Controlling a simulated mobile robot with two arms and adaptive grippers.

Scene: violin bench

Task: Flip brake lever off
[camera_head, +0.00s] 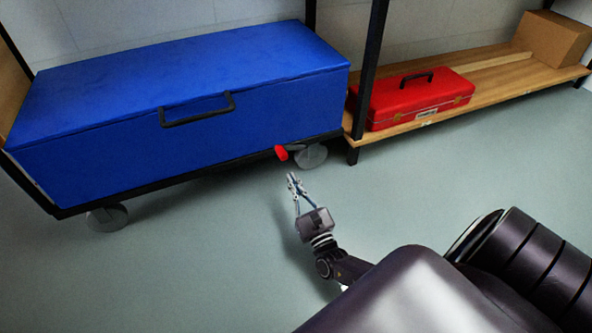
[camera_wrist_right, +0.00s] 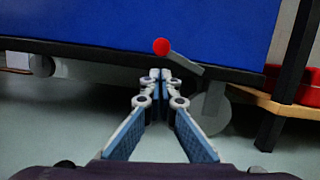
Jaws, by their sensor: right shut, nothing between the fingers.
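The brake lever (camera_head: 281,153) is a short lever with a red tip, low at the right end of the cart's front, beside a grey wheel (camera_head: 310,156). In the right wrist view the red tip (camera_wrist_right: 161,46) is just above my fingertips, and its grey arm slopes down right toward the wheel (camera_wrist_right: 209,110). My right gripper (camera_head: 292,176) is shut and empty, a little below the lever in the head view and seemingly apart from it. It also shows in the right wrist view (camera_wrist_right: 160,75). My left gripper is not in view.
The lever belongs to a cart carrying a large blue box (camera_head: 180,110) with a black handle. A wooden shelf (camera_head: 480,100) on black posts holds a red case (camera_head: 415,98) and a cardboard box (camera_head: 553,38). The floor in front is clear.

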